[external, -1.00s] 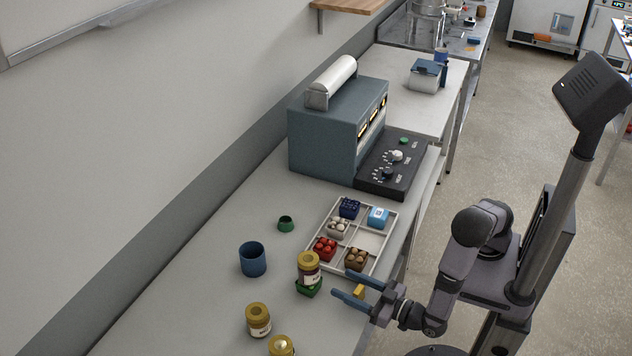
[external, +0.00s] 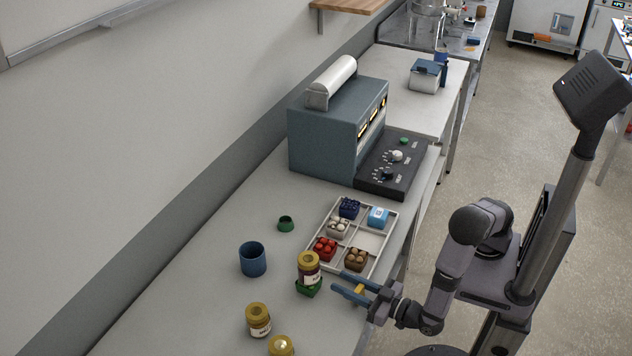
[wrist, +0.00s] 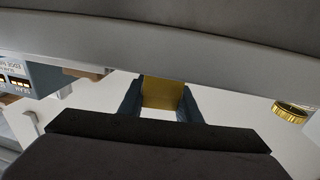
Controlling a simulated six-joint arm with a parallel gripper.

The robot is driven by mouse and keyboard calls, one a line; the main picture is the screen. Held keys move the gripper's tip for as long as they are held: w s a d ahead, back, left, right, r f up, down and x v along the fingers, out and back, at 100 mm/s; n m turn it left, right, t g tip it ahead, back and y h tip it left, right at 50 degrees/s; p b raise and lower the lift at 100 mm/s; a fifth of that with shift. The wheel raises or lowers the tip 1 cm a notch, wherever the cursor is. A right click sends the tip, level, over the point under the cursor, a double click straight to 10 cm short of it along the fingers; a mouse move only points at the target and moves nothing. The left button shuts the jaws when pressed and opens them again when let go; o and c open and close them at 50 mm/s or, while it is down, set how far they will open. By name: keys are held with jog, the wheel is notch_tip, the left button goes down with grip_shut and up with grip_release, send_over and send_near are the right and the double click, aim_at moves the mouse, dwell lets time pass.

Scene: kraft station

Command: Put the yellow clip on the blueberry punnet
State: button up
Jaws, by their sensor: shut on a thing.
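The yellow clip (external: 360,289) is between the blue fingers of my gripper (external: 352,287), which is shut on it at the front edge of the bench. In the wrist view the clip (wrist: 162,93) shows as a yellow block with a finger on each side. The blueberry punnet (external: 349,207), holding dark blue berries, stands in the far left compartment of the white divided tray (external: 398,222). My gripper is at the near end of the tray, well short of the blueberry punnet.
The tray also holds a light blue box (external: 378,217), a punnet of pale items (external: 338,228), a red punnet (external: 325,249) and a brown one (external: 356,260). A jar (external: 309,268) on a green base stands left of my gripper. A blue cup (external: 252,260) is farther left.

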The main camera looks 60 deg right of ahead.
notch_tip(320, 180, up, 13)
jog(key=p, duration=0.2)
jog(key=shift+p, duration=0.35)
dwell(0.5)
jog(key=w+d+r+m+g+h+p, duration=0.1)
jog(key=w+d+m+g+h, duration=0.2)
jog(key=d, duration=0.9)
jog(key=w+d+r+m+g+h+p, duration=0.25)
jog(key=w+d+h, duration=0.25)
jog(key=d, duration=0.7)
jog(key=w+d+m+g+h+p, duration=0.1)
jog(key=w+d+m+h, duration=0.25)
jog(key=d, duration=0.85)
jog(key=shift+n+t+y, duration=0.45)
jog(key=shift+n+t, duration=0.25)
jog(key=shift+t, duration=0.05)
jog(key=shift+w+a+f, duration=0.4)
jog(key=shift+f, duration=0.6)
jog(key=shift+w+a+f, duration=0.35)
jog(key=shift+w+f, duration=0.1)
jog(key=shift+f, duration=0.55)
jog(key=shift+w+a+f, duration=0.4)
jog(key=shift+f, duration=0.6)
jog(key=shift+p, duration=0.3)
